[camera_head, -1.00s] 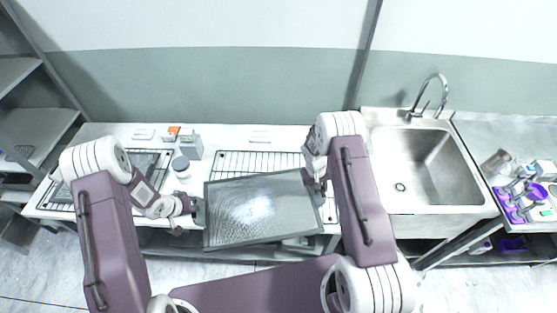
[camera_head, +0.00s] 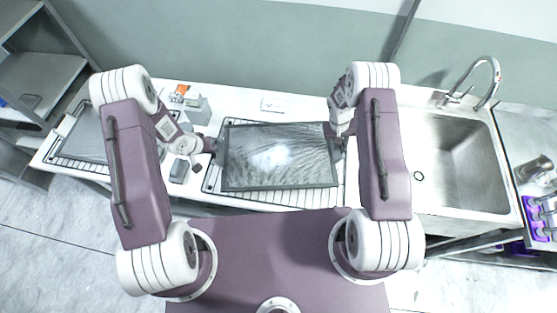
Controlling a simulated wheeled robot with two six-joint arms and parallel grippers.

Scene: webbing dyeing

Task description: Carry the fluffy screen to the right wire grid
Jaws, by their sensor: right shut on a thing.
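The fluffy screen (camera_head: 282,160) is a dark-framed rectangular panel with a grey, fuzzy-looking surface. It lies roughly level over the right wire grid (camera_head: 270,198), whose bars show along its left and front edges. I cannot tell whether it touches the grid. My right gripper (camera_head: 337,141) is shut on the screen's right edge. My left gripper (camera_head: 212,145) is at the screen's left edge; its fingers are too small to tell whether they grip it.
The left wire grid (camera_head: 75,163) carries a grey panel. A small box with an orange item (camera_head: 180,92) and a grey block stand between the grids. The sink (camera_head: 450,165) with its faucet lies to the right. Purple racks (camera_head: 540,218) stand at far right.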

